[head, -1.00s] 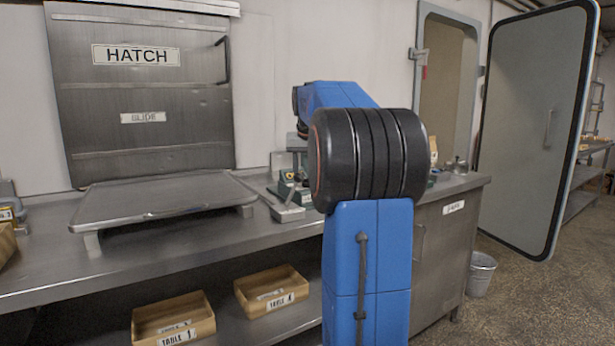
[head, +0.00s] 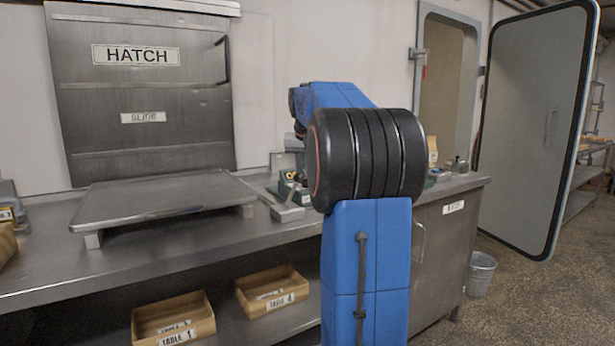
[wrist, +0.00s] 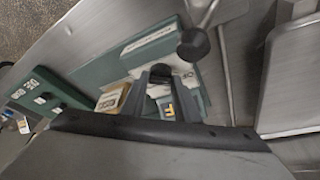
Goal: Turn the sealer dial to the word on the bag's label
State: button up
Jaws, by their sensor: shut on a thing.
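In the wrist view the green sealer (wrist: 130,62) stands on the steel counter, with a white printed strip on its face. A lever with a black ball knob (wrist: 193,46) crosses above it. My gripper (wrist: 162,85) is at the sealer's face, shut on what appears to be its dial, which the fingers mostly hide. A small tan packet with a printed label (wrist: 112,97) lies left of the fingers; I cannot read its word. In the head view the sealer (head: 290,190) is partly hidden behind my blue arm, and my gripper is hidden.
Another green box (wrist: 45,92) with white labels is at the left in the wrist view. A raised steel tray (head: 160,200) stands under the closed hatch (head: 140,95). Wooden crates (head: 172,320) sit on the lower shelf. A bucket (head: 480,273) stands on the floor.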

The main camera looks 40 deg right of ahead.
jog(key=m, duration=0.2)
jog(key=m+g, duration=0.1)
jog(key=m, duration=0.2)
jog(key=shift+w+a+g+h, duration=0.2)
jog(key=shift+g+h, duration=0.1)
jog(key=shift+h, duration=0.1)
jog(key=m+g, duration=0.1)
jog(key=m, duration=0.1)
jog(key=m+g, duration=0.1)
jog(key=m, duration=0.2)
jog(key=shift+w+d+m, duration=0.1)
jog(key=shift+w+m, duration=0.1)
jog(key=shift+m, duration=0.1)
jog(key=o, duration=1)
jog(key=shift+o, duration=0.2)
jog(key=shift+r, duration=0.1)
jog(key=v, duration=1.7)
jog(key=shift+w+a, duration=0.15)
jog(key=shift+a, duration=0.05)
